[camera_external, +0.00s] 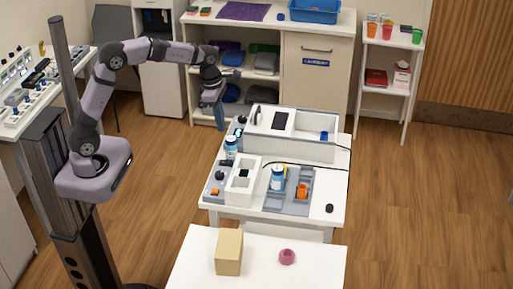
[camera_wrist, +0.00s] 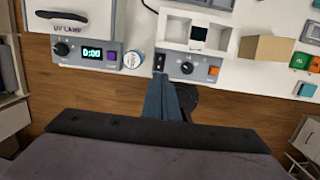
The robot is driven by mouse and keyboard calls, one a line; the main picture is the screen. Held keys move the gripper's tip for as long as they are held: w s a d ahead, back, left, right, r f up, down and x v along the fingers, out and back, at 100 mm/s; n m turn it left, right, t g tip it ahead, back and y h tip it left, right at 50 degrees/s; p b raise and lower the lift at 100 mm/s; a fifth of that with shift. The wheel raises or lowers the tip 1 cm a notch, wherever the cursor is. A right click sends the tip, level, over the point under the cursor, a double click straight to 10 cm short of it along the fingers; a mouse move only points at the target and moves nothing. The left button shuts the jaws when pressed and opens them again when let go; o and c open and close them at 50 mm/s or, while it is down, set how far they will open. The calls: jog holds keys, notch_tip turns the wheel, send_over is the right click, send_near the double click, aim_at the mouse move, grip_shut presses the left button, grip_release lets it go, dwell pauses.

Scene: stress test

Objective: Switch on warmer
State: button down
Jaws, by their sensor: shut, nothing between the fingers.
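The warmer (camera_wrist: 205,84) has a grey front panel with a black rocker switch (camera_wrist: 159,62), a black knob (camera_wrist: 187,68) and an orange button (camera_wrist: 213,70). A white box with square openings (camera_wrist: 195,32) stands behind the panel. In the external view the warmer's panel (camera_external: 213,186) is at the table's left edge. My gripper (camera_wrist: 162,78) is shut and empty, its blue fingers appearing just below the rocker switch in the wrist view. In the external view my gripper (camera_external: 220,125) points down, above and beyond the panel. Contact with the switch cannot be told.
The UV lamp (camera_wrist: 85,50), reading 0:00, is left of the warmer. A white-capped bottle (camera_wrist: 133,59) stands between them. A grey tray (camera_external: 290,207) holds a bottle and an orange item. A tan box (camera_external: 229,252) and a pink bowl (camera_external: 287,257) are on the front table.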

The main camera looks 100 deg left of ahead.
aim_at(225, 161)
jog(key=shift+w, duration=0.1)
dwell(0.4)
jog(key=f+p, duration=0.1)
jog(key=f, duration=0.3)
jog(key=w+f+p, duration=0.1)
jog(key=f+p, duration=0.1)
jog(key=f, duration=0.3)
jog(key=w+f+p, duration=0.1)
jog(key=f, duration=0.3)
jog(key=shift+f, duration=0.4)
jog(key=shift+f, duration=0.2)
jog(key=shift+s, duration=0.2)
jog(key=shift+s+p, duration=0.4)
jog(key=shift+s, duration=0.25)
